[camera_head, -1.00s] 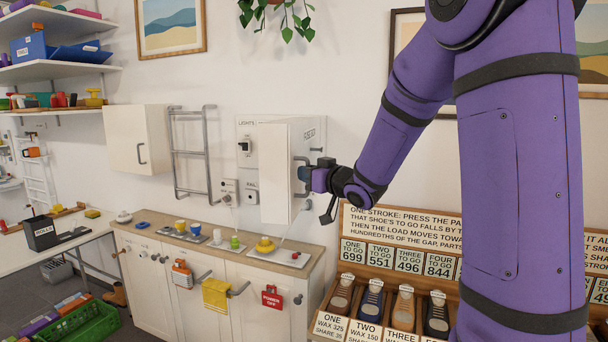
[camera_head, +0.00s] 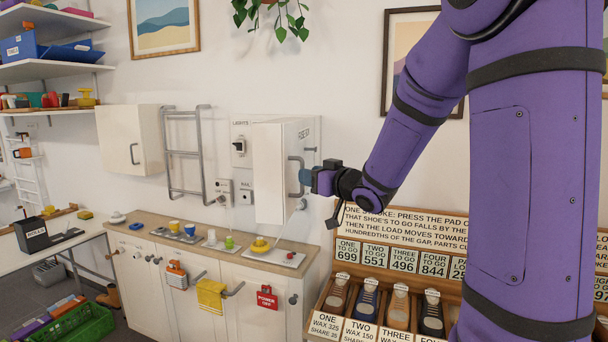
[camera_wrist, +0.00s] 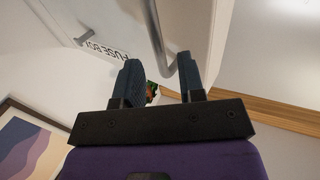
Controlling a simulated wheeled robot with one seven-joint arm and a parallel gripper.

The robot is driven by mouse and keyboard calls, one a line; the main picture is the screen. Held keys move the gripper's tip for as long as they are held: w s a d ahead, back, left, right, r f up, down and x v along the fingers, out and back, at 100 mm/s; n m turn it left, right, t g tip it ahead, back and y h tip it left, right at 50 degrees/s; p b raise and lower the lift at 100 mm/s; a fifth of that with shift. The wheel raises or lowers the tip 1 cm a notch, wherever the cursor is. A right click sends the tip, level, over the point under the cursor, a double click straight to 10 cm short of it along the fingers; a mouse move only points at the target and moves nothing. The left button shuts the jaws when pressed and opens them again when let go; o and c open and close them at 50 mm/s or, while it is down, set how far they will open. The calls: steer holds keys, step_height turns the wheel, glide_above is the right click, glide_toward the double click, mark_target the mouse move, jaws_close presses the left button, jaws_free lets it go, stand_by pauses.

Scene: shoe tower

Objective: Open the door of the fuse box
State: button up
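The fuse box (camera_head: 268,172) is a white box on the wall in the head view, with a grey bar handle (camera_head: 289,172) on its lettered face. In the wrist view its lettered face (camera_wrist: 92,22) and handle (camera_wrist: 155,35) are close ahead. I cannot tell whether its door stands slightly ajar. My gripper (camera_head: 304,177) is at the handle, coming from the right. In the wrist view my gripper (camera_wrist: 158,68) has its two dark fingers apart, with the end of the handle showing between the tips. The fingers do not look closed on it.
A grey wall rack (camera_head: 185,150) and a white cabinet (camera_head: 120,140) are left of the fuse box. A counter (camera_head: 150,222) with small items runs below. A shoe display (camera_head: 400,215) stands below my arm at the right.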

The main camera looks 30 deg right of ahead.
steer(key=v, duration=0.7)
stand_by(0.5)
steer(key=s+a+m+g+h, duration=0.1)
steer(key=s+a+g, duration=0.5)
steer(key=s, duration=0.6)
steer(key=s+a+f+m+g+h, duration=0.1)
steer(key=s+a+g+h, duration=0.2)
steer(key=s, duration=0.9)
steer(key=a+g, duration=0.3)
steer(key=shift+s+a+f+m, duration=0.2)
steer(key=shift+s+f+m, duration=0.05)
steer(key=shift+f+m, duration=0.1)
